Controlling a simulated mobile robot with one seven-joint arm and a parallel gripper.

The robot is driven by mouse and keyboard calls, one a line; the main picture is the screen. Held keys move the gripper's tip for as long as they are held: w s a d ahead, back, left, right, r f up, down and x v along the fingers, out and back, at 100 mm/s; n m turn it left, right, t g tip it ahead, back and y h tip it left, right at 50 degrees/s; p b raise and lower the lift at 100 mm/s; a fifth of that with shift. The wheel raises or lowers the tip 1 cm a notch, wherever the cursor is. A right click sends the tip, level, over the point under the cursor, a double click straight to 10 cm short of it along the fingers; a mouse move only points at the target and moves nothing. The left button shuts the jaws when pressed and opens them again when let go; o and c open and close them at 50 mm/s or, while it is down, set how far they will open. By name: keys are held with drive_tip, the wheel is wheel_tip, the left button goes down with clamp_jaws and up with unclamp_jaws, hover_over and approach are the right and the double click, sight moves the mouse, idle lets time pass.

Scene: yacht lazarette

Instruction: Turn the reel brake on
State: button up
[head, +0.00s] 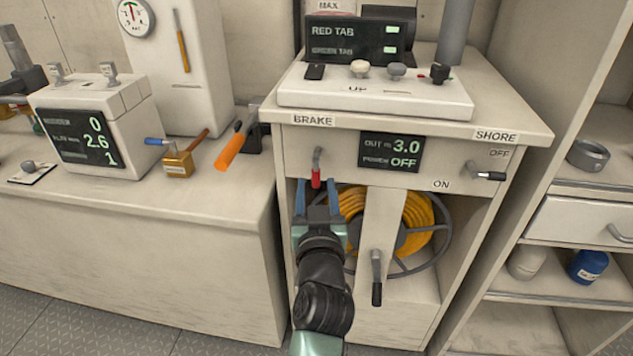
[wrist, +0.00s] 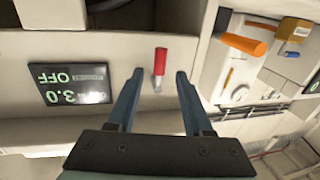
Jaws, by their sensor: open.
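The reel brake lever (head: 316,178) hangs down below the BRAKE label (head: 313,120) on the cabinet front. It has a grey stem and a red grip. My gripper (head: 317,188) is open just in front of it, with a blue finger on either side of the red grip. In the wrist view, the red lever (wrist: 161,61) shows between and slightly beyond the fingertips of my gripper (wrist: 159,74), with gaps on both sides. I cannot tell whether the fingers touch it. No on or off marks are readable by the brake.
A display (head: 391,152) reads OUT 3.0 and POWER OFF. The shore lever (head: 488,176) points right. A yellow hose reel (head: 420,220) sits in the cabinet, with a crank (head: 376,290) below. An orange-handled tool (head: 230,151) lies on the left counter.

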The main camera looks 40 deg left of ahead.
sight(317, 169)
drive_tip(key=shift+x, duration=1.25)
drive_tip(key=shift+c, duration=0.3)
clamp_jaws()
